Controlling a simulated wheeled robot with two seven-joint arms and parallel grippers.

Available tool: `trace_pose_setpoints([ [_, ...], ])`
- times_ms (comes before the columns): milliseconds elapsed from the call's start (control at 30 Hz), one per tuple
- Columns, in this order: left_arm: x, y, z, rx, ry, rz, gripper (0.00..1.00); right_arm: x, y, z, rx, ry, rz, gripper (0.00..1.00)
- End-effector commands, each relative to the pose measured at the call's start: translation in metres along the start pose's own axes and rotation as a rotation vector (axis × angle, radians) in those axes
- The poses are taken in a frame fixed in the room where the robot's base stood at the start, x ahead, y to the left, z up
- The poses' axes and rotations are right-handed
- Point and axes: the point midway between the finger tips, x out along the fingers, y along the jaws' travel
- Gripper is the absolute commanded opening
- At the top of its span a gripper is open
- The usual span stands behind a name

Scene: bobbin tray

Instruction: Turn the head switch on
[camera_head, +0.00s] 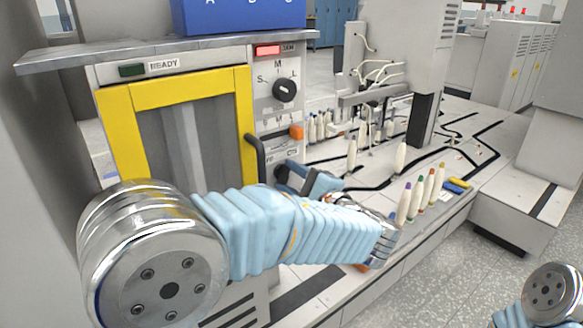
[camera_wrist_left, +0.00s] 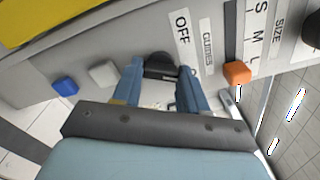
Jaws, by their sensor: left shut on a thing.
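The head switch looks to be a black rotary knob (camera_wrist_left: 160,64) on the grey machine panel, beside an OFF label (camera_wrist_left: 182,28). My left gripper (camera_wrist_left: 161,76) is shut on this knob, one blue finger on each side of it. In the head view, my left gripper (camera_head: 304,180) is at the lower part of the panel, below the orange button (camera_head: 296,132). The fingers and arm hide much of the knob and its lettering there, so its setting is hard to tell. My right gripper is out of view.
The size dial (camera_head: 285,89) sits higher on the panel, under a lit red JAM lamp (camera_head: 268,50). A blue button (camera_wrist_left: 65,86) and a white button (camera_wrist_left: 103,73) are close to the fingers. Several bobbins (camera_head: 415,200) stand on the deck to the right.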

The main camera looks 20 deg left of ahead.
Motion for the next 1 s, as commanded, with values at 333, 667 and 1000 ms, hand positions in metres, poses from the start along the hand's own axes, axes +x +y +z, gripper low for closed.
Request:
trace_pose_setpoints([
  [333, -0.0006, 0.0005, -0.0007, 0.17, 0.002, 0.0, 0.12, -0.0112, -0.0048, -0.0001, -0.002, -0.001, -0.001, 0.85],
  [667, -0.0007, 0.0014, -0.0011, 0.214, 0.002, 0.0, 0.12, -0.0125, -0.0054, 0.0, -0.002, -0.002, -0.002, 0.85],
  [1000, -0.0007, 0.0017, -0.0011, 0.215, 0.003, 0.001, 0.49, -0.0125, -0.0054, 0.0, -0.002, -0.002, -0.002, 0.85],
])
